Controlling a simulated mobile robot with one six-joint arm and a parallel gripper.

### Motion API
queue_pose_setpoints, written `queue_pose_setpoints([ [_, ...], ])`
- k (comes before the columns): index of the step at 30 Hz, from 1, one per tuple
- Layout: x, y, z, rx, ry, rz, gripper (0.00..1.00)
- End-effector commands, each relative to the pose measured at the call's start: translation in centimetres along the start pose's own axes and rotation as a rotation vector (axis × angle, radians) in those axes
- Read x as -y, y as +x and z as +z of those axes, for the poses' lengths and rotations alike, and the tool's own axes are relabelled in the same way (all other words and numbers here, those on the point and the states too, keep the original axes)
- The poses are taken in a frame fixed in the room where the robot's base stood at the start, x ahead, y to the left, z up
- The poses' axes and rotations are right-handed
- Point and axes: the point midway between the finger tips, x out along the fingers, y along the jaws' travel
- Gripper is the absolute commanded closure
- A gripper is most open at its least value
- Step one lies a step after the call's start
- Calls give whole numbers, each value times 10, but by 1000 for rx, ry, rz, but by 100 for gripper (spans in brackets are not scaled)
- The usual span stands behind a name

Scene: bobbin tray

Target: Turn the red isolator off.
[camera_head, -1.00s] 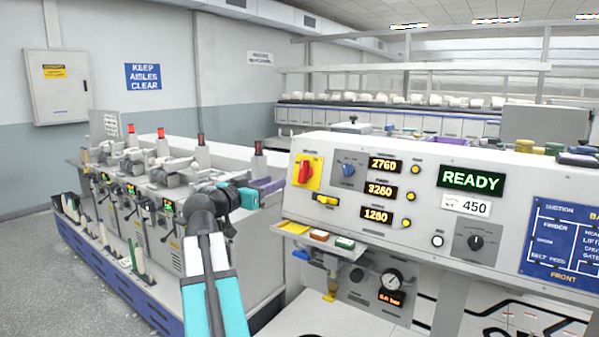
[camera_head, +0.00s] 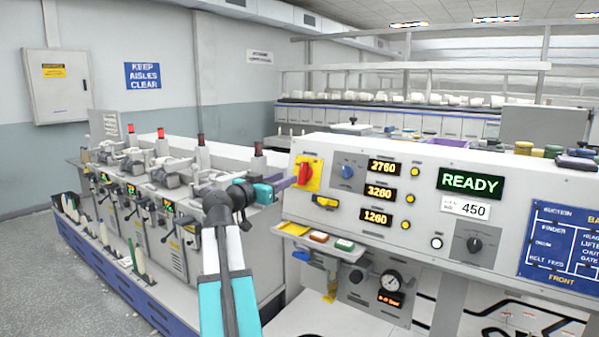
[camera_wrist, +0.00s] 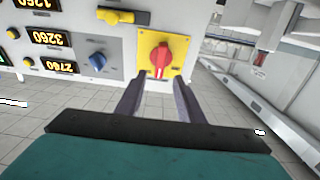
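The red isolator (camera_head: 304,173) is a red rotary knob on a yellow plate (camera_head: 315,175) at the left end of the grey control panel. In the wrist view the red knob (camera_wrist: 161,54) shows upside down, with its plate (camera_wrist: 147,40) around it. My gripper (camera_wrist: 157,82) is open, its two dark fingers apart and pointing at the knob, with nothing between them. In the head view my gripper (camera_head: 289,184) is at the left edge of the panel, close to the isolator. The fingertips reach the plate's near edge in the wrist picture; I cannot tell whether they touch.
The panel also carries a yellow-and-black switch (camera_head: 325,202), a blue knob (camera_head: 347,171), amber number displays (camera_head: 380,193), a green READY display (camera_head: 479,178) and a black selector (camera_head: 475,244). A small tray (camera_head: 320,241) juts out below. A row of spindle units stands behind my arm.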

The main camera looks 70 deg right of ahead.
Motion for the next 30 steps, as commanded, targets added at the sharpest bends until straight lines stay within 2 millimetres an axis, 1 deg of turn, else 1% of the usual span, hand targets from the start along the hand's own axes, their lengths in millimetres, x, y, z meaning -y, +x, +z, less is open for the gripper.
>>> queue_pose_setpoints([
  [1,0,9,-2,1,0,2,66],
  [6,1,34,-2,1,-1,1,66],
  [15,1,73,-1,1,0,0,66],
  [21,0,86,0,1,0,0,66],
  [30,0,88,0,1,0,-1,66],
])
